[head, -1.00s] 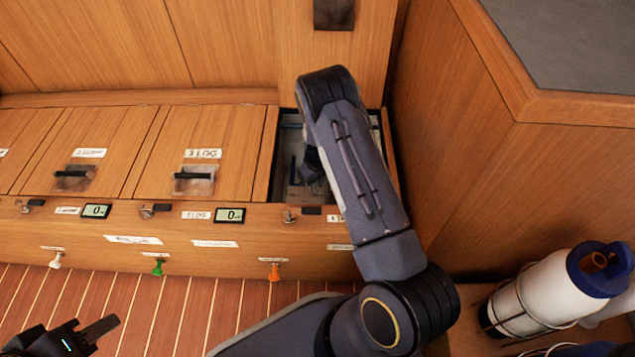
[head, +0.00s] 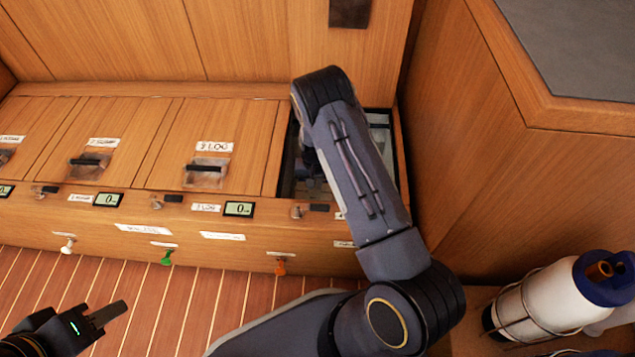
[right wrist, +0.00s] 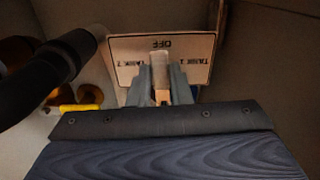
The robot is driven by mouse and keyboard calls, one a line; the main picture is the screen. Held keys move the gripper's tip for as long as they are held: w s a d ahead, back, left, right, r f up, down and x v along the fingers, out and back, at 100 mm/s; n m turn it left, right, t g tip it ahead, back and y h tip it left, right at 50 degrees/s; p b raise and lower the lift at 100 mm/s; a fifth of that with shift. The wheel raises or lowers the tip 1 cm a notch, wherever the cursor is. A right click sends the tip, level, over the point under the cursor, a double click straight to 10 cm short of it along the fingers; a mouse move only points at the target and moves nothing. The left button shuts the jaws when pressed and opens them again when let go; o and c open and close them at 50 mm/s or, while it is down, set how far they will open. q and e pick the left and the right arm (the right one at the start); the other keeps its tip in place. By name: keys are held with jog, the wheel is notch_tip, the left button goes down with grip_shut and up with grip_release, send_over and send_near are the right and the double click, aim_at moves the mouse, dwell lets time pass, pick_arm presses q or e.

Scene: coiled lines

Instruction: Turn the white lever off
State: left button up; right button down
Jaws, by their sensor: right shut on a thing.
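The white lever (right wrist: 161,68) shows in the right wrist view as a pale bar in front of a light panel (right wrist: 126,62) labelled OFF, TANK 1 and TANK 2, with the lettering upside down. My right gripper (right wrist: 162,84) is shut on the lever, one grey finger on each side. The lever's lower end looks orange-brown. In the head view my right arm reaches down into the open compartment (head: 292,180) at the right end of the bench, and hides the lever and the panel. My left gripper (head: 103,317) is low at the left, over the striped floor; its jaw opening is unclear.
Closed wooden lids (head: 225,130) lie left of the compartment. White (head: 68,246), green (head: 166,257) and orange (head: 280,267) knobs line the bench front. A wooden cabinet (head: 530,190) stands close on the right.

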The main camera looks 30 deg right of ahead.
jog(key=shift+a+m, duration=0.15)
jog(key=shift+m, duration=0.15)
jog(key=c, duration=1.3)
grip_release()
jog(key=shift+w, duration=0.1)
jog(key=shift+r, duration=0.1)
notch_tip(320, 180, up, 6)
jog(key=p, duration=0.2)
jog(key=shift+r+p, duration=0.2)
jog(key=shift+p, duration=0.2)
jog(key=shift+r, duration=0.6)
